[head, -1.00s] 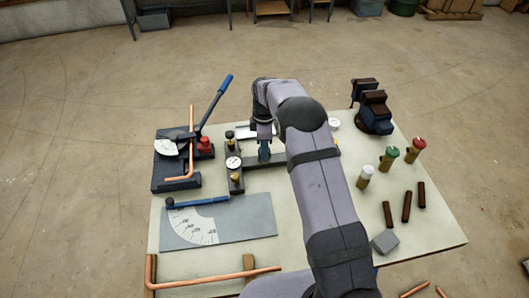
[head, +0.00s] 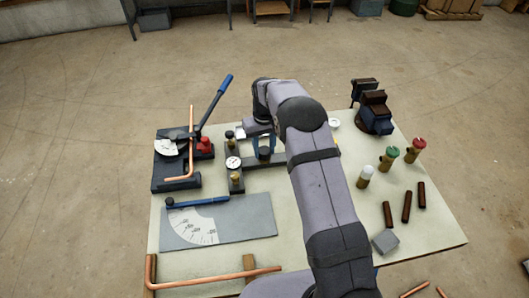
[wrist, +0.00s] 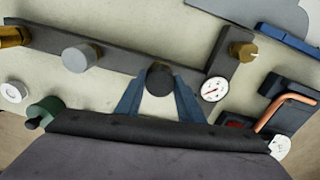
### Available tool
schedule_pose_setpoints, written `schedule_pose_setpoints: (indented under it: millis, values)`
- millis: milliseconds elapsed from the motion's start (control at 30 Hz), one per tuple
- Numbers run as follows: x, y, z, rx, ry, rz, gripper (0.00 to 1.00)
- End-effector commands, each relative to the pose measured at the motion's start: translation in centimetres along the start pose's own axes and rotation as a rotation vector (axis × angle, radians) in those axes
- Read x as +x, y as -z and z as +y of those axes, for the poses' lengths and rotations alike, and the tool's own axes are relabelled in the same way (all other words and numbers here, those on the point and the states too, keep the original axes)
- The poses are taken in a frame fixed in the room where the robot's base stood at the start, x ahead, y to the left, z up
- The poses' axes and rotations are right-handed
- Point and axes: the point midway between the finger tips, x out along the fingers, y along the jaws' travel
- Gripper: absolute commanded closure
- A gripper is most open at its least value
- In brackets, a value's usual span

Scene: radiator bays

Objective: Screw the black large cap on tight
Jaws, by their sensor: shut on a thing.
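The black large cap (wrist: 160,78) sits upright at the dark grey manifold bar (wrist: 115,62), between my blue fingers in the wrist view. My gripper (wrist: 159,92) is shut on it, one finger on each side. How far the cap is seated on its thread cannot be seen. In the head view my gripper (head: 264,148) is over the bar, right of the pressure gauge (head: 233,162), and mostly hides the cap.
A grey cap (wrist: 78,57) stands farther along the bar. A brass fitting (wrist: 242,50) stands beyond the gauge. The pipe bender (head: 177,165) is at left, the vise (head: 373,108) at back right.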

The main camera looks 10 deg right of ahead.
Motion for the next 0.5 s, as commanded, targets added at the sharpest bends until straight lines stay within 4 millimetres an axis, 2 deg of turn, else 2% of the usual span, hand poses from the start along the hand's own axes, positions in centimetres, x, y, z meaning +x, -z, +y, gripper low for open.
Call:
schedule_pose_setpoints:
  millis: [300, 500]
  values:
    - [0.05, -0.04, -0.01, 0.371, 0.001, -0.001, 0.94]
    - [0.05, -0.04, -0.01, 0.452, 0.001, -0.002, 0.94]
